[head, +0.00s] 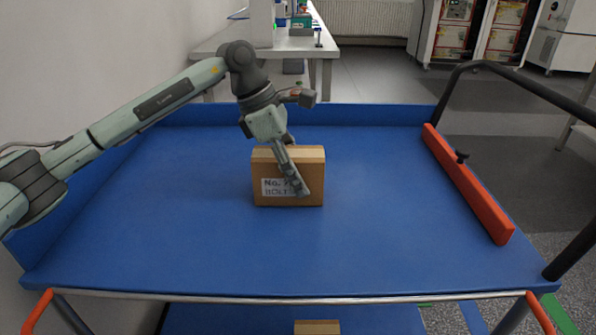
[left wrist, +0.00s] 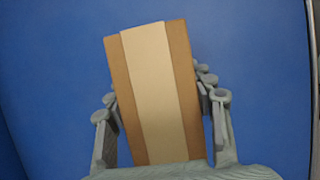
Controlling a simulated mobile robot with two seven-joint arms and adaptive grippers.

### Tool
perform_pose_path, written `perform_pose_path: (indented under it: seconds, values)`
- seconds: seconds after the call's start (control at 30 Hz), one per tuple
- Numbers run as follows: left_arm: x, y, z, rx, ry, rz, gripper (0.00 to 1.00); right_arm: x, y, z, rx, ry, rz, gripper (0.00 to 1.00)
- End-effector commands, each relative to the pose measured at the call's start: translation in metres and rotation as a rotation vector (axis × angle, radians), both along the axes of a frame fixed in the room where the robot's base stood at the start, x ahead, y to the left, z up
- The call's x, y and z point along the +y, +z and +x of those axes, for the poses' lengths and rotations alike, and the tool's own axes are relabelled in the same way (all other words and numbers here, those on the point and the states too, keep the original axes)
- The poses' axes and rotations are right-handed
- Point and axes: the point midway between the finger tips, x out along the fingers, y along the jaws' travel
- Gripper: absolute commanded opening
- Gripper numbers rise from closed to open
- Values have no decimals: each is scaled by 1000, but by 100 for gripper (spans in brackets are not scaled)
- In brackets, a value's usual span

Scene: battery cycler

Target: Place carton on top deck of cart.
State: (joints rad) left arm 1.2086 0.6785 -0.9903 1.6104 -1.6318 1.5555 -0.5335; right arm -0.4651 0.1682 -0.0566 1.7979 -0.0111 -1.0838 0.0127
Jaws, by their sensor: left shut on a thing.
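A brown carton (head: 311,171) with a white label on its front is on the blue top deck of the cart (head: 180,220), near the middle. It looks upright, and its base appears to meet the deck. My right gripper is in neither view.
An orange-red bar (head: 468,185) with a black knob lies along the deck's right side, by a black rail (head: 520,75). Another carton (head: 317,327) shows on the lower deck. A white table (head: 290,45) stands behind. The deck around the carton is clear.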

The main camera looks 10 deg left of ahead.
Motion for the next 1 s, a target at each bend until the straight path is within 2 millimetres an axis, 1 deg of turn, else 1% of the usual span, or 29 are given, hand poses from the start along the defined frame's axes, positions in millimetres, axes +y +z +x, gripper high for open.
perform_pose_path:
  seconds: [0.13,0.17,0.3,0.33,0.6,0.7,0.73,0.87,1.0]
  values:
    - [0,-1,0,-3,0,-2,3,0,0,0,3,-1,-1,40]
    - [0,-2,0,0,0,0,54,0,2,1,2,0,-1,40]
    - [0,-2,0,0,0,0,71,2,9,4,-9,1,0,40]
    - [0,-2,0,0,0,0,73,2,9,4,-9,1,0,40]
    - [0,-1,0,0,1,0,73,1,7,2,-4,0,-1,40]
    - [0,2,0,0,0,0,73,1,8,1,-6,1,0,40]
    - [2,4,0,-2,2,-1,73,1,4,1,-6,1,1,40]
    - [11,24,-1,-4,3,-1,73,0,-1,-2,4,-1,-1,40]
    - [23,52,-4,-4,3,-1,73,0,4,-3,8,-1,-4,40]
